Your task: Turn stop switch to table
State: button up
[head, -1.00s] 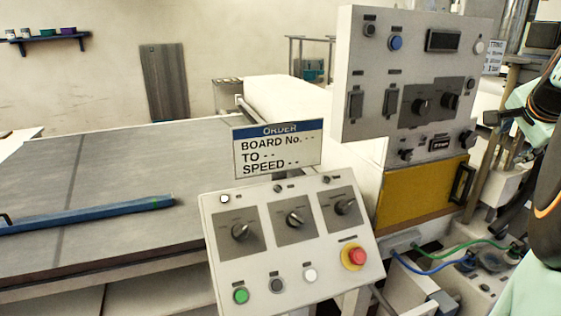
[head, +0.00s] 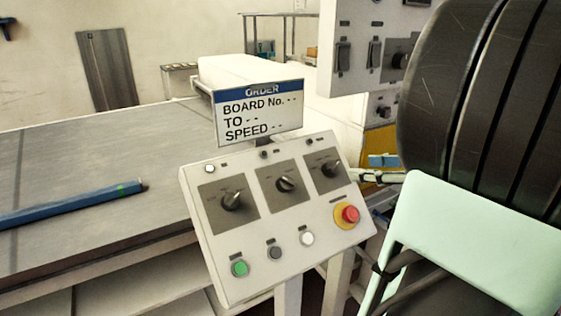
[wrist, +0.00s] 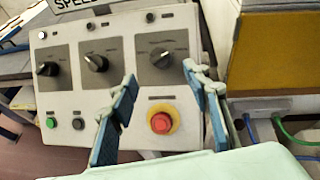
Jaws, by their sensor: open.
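A tilted white control panel (head: 262,230) carries three rotary switches on grey plates: left (head: 235,199), middle (head: 287,184) and right (head: 331,169). Their labels are too small to read, so I cannot tell which is the stop switch. A red mushroom button (head: 350,214) on a yellow ring sits below the right switch. In the wrist view, my gripper (wrist: 160,78) is open and empty. Its blue-padded fingers appear either side of the right switch (wrist: 160,57) and the red button (wrist: 160,123). In the head view, my gripper shows at the panel's right edge; contact is unclear.
An order sign (head: 258,118) stands behind the panel's top edge. A taller control cabinet (head: 350,20) is behind, partly hidden by my arm. A grey table (head: 70,160) with a blue bar (head: 80,203) lies left. Green, grey and white buttons line the panel's lower edge.

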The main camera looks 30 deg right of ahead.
aim_at(337, 166)
jog(key=x, duration=1)
jog(key=shift+f+b, duration=0.1)
jog(key=shift+b, duration=0.25)
jog(key=shift+c, duration=0.6)
jog(key=c, duration=1)
